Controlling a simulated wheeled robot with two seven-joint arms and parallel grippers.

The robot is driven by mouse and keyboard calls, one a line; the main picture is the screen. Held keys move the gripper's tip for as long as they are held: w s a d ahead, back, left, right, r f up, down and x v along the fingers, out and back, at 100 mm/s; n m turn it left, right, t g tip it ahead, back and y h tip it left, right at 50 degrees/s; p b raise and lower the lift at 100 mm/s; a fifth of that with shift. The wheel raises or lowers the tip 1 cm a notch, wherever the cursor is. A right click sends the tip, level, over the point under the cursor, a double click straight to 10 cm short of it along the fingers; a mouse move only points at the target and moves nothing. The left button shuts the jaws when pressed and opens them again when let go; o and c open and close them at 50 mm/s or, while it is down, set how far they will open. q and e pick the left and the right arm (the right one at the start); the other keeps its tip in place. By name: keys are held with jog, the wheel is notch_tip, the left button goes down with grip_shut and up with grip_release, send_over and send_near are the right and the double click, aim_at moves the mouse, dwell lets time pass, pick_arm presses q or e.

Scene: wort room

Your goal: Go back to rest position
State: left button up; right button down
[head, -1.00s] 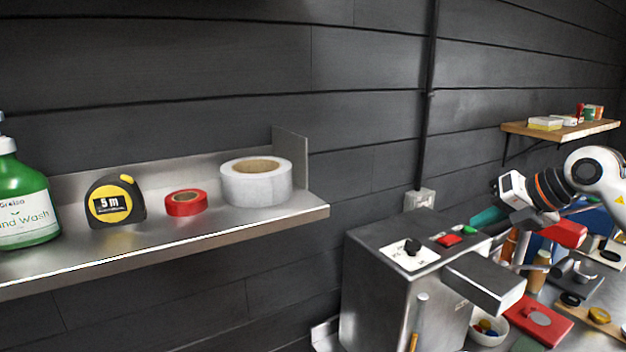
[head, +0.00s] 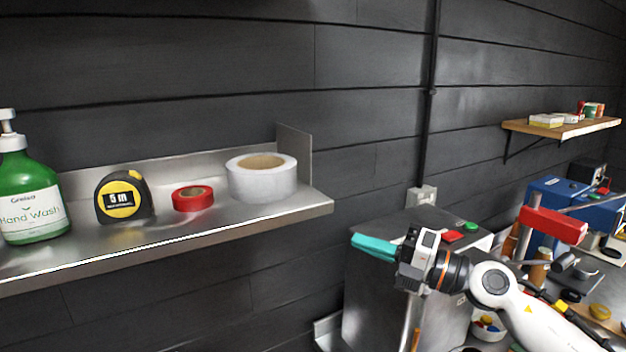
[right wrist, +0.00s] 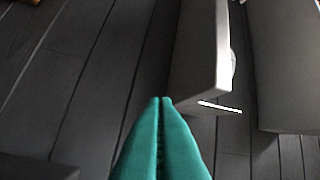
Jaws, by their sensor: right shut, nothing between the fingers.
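My right gripper (head: 356,243) comes in from the right in the head view, its teal fingers pointing left in front of the steel machine (head: 380,310). In the right wrist view its two teal fingers (right wrist: 166,103) meet at the tips with nothing between them. It is shut and empty. My left gripper is in neither view.
A steel shelf (head: 250,218) at the left holds a green hand wash bottle (head: 32,196), a tape measure (head: 124,196), red tape (head: 193,198) and a white tape roll (head: 261,182). A cluttered bench (head: 600,290) and a wooden shelf (head: 560,129) are at the right.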

jog(key=s+d+f+m+t+h, duration=0.25)
jog(key=f+m+h, duration=0.35)
jog(key=m, duration=0.3)
jog(key=s+d+f+m+t+h, duration=0.2)
jog(key=d+f+m+h, duration=0.25)
jog(key=f+m, duration=0.35)
jog(key=s+d+f+m+t+h, duration=0.3)
jog(key=f+m+h, duration=0.3)
jog(key=m, duration=0.5)
jog(key=s+d+f+m+g, duration=0.1)
jog(key=s+f+m+g, duration=0.1)
jog(key=s+f+g, duration=0.75)
jog(key=s+d+f+m+g, duration=0.1)
jog(key=s+f+m+g, duration=0.15)
jog(key=s+f, duration=0.85)
jog(key=s+f+n+g+b, duration=0.1)
jog(key=s+f+b, duration=0.15)
jog(key=f, duration=1.05)
jog(key=s+f+g+b, duration=0.1)
jog(key=s+f+b, duration=0.15)
jog(key=f, duration=1.15)
jog(key=s+d+f+g+b, duration=0.1)
jog(key=s+d+f, duration=0.1)
jog(key=s+f, duration=1.4)
jog(key=shift+s+d+f+b, duration=0.15)
jog(key=shift+s+f+b, duration=0.2)
jog(key=shift+f, duration=0.45)
